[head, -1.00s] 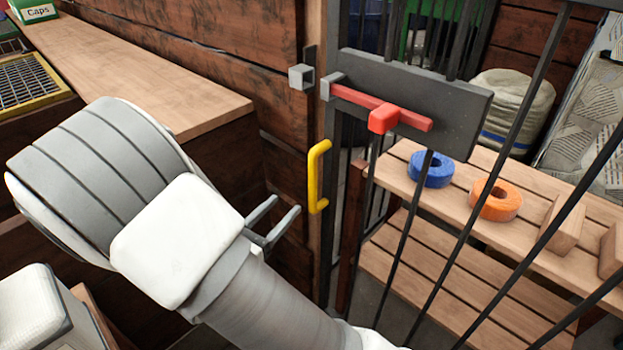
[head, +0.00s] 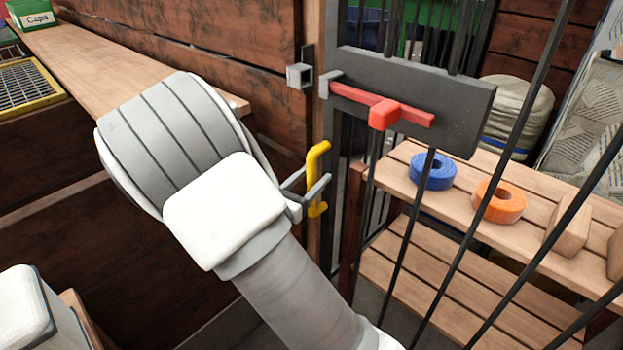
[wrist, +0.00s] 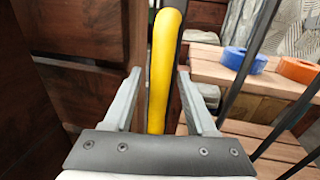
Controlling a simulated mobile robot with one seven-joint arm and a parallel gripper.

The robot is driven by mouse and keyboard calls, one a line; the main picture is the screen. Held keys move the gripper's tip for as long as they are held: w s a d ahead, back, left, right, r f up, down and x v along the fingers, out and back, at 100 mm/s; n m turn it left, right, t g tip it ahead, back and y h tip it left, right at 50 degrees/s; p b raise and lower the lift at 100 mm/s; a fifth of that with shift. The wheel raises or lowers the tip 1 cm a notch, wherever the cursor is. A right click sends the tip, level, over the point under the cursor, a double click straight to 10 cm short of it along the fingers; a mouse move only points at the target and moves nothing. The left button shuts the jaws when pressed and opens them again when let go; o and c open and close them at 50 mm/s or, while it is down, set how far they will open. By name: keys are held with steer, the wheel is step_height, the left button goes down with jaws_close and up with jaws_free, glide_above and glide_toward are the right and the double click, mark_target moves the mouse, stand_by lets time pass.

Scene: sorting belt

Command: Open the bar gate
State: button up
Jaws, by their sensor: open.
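The bar gate (head: 453,203) has dark upright bars and a dark plate (head: 465,100) near its top. A red bolt (head: 384,113) lies across the plate, its left end at a grey bracket on the plate. A separate grey square socket (head: 299,76) on the post stands apart to its left. The yellow handle (head: 317,165) is upright at the gate's left edge. My gripper (head: 309,191) is open, with a finger on either side of the handle. In the wrist view the handle (wrist: 160,75) stands between the two spread fingers (wrist: 157,95); contact is not clear.
Behind the bars, a slatted shelf (head: 440,185) holds a blue ring (head: 432,171), an orange ring (head: 498,201) and wooden blocks. A wooden wall and ledge (head: 90,60) lie left of the post, close to my arm. A sack (head: 516,110) stands behind.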

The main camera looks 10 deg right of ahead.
jaws_close()
stand_by(1.3)
